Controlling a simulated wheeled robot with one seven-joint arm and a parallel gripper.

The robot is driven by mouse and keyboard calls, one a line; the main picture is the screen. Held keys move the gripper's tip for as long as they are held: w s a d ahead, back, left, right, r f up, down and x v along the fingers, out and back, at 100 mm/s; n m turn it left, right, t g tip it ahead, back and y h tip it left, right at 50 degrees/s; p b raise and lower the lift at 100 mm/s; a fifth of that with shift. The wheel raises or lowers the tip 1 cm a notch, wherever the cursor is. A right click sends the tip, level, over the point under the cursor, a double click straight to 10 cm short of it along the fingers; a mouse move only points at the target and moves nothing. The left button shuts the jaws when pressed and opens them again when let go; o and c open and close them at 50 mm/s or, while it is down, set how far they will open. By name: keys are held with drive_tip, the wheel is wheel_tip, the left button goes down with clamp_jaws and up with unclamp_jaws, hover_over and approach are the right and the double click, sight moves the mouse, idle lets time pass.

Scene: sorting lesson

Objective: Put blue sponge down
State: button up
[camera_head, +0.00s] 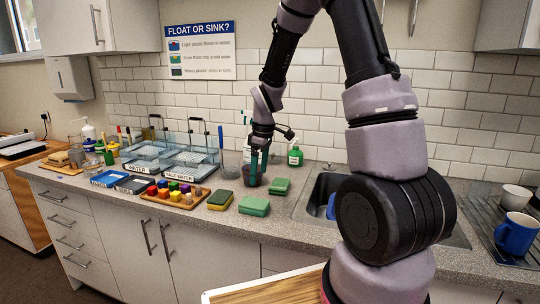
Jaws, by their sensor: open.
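My gripper (259,168) points down over the counter (300,226), left of the sink (318,192). It is open. No clearly blue sponge shows. Three sponge-like blocks lie on the counter near my gripper: a green and yellow one (220,200), a green one in front (254,206) and a darker green one (280,187) to the right. A small blue thing (331,207) shows at the sink, partly hidden by my arm; I cannot tell what it is.
A wooden tray of coloured blocks (152,203) and clear tanks labelled "WATER" (137,168) and "SALT WATER" (178,176) stand to the left. A blue mug (515,234) is on the right rack. The counter's front strip is mostly clear.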

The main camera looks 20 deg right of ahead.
drive_tip(key=s+d+r+m+t, duration=0.2)
drive_tip(key=s+r+m, duration=0.15)
drive_tip(key=r, duration=0.65)
drive_tip(key=s+d+r+m+t, duration=0.2)
drive_tip(key=s+r+m+t, duration=0.2)
drive_tip(key=s+r+m, duration=0.7)
drive_tip(key=s+r, duration=0.5)
drive_tip(key=s, duration=0.1)
drive_tip(key=shift+s+r+y, duration=0.15)
drive_tip(key=shift+s+y, duration=0.2)
drive_tip(key=shift+y, duration=0.05)
drive_tip(key=shift+d+m, duration=0.1)
drive_tip(key=shift+m, duration=0.15)
